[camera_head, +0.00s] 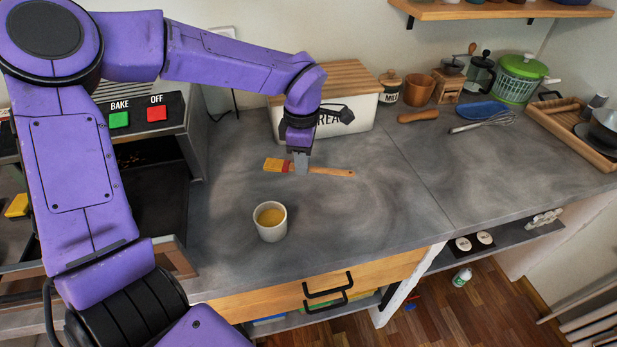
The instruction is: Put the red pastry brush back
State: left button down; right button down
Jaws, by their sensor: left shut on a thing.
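The pastry brush (333,171) has yellow bristles, a red band and a wooden handle. It lies level across the picture, bristles to the left and handle to the right. My left gripper (300,166) points down and is shut on the brush near the red band, hiding part of the handle. I cannot tell whether the brush touches the counter or is held just above it. A white cup (271,231) with yellow liquid in it stands upright on the counter in front of the brush. My right gripper is not in view.
The grey counter (370,220) is clear to the right of the cup. Behind the gripper stands a white bread box (358,112) with a wooden lid. A rolling pin (418,117), a whisk (482,122) and a blue dish (480,109) lie at the back. An oven (145,125) stands left.

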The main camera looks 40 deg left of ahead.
pick_arm(q)
jog(key=p, duration=0.1)
send_over(305, 182)
notch_tip(305, 182, down, 5)
jog(key=shift+s, duration=0.1)
jog(key=f, duration=0.3)
jog(key=shift+w+f, duration=0.2)
jog(key=shift+w, duration=0.05)
jog(key=shift+s, duration=0.15)
jog(key=c, duration=1)
grip_release()
jog(key=shift+f, duration=0.1)
jog(key=shift+o, duration=0.2)
notch_tip(305, 182, up, 12)
jog(key=b, duration=0.1)
jog(key=shift+r, duration=0.2)
